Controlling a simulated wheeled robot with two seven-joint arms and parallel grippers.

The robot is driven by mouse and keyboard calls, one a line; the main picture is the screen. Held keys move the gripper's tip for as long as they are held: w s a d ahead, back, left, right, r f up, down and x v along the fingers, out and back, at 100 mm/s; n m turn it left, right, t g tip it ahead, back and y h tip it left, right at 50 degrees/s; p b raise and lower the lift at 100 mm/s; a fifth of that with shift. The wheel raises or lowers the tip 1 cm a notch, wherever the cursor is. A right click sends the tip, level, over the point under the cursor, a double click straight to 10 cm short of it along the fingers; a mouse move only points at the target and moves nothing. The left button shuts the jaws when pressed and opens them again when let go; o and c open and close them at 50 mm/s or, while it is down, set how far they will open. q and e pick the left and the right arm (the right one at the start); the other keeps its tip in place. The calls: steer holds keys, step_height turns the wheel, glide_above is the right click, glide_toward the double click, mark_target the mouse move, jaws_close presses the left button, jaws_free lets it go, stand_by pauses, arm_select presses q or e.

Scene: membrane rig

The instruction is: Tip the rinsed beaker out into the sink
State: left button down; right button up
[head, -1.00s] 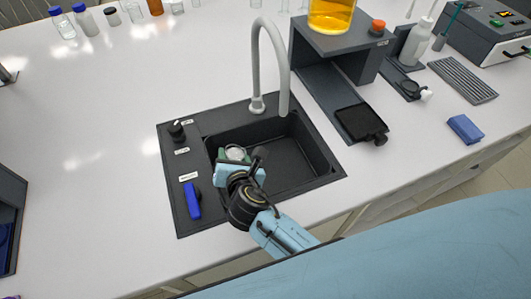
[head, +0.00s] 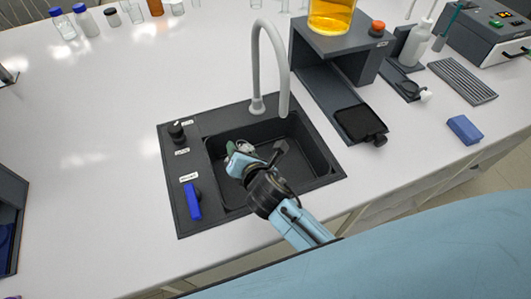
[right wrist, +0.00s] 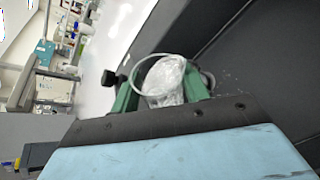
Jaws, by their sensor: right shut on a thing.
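The clear beaker (head: 245,146) is over the left part of the dark sink (head: 306,163), below the tap's height. My right gripper (head: 236,150) is shut on it. In the right wrist view the beaker (right wrist: 164,82) sits between the two green fingers, its round rim showing. Its inside looks pale and glinting; I cannot tell whether liquid is in it. The wrist view is strongly rolled, and the gripper looks tilted. My left gripper is not in view.
A grey curved tap (head: 268,60) stands behind the basin. A black knob (head: 177,131) and a blue handle (head: 192,201) are on the sink's left deck. A dark stand (head: 335,60) bearing a flask of yellow liquid (head: 331,14) is at the right.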

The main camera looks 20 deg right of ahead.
steer(key=shift+d+r+m+y+b, duration=0.25)
steer(key=shift+d+m+y+b, duration=0.1)
steer(key=shift+m+y, duration=0.25)
steer(key=shift+w+r+m+b, duration=0.1)
steer(key=shift+r+m+b, duration=0.05)
steer(key=shift+m+b, duration=0.3)
steer(key=shift+d+r+y+b, duration=0.1)
steer(key=shift+r+y+b, duration=0.05)
steer(key=shift+y+b, duration=0.3)
steer(key=shift+r+m+y+b, duration=0.1)
steer(key=shift+m+y+b, duration=0.15)
steer(key=shift+m+b, duration=0.15)
steer(key=shift+d+r+m+b, duration=0.1)
steer(key=shift+d+m+b, duration=0.05)
steer(key=shift+m+b, duration=0.25)
steer(key=shift+y+b, duration=0.4)
steer(key=shift+b, duration=0.05)
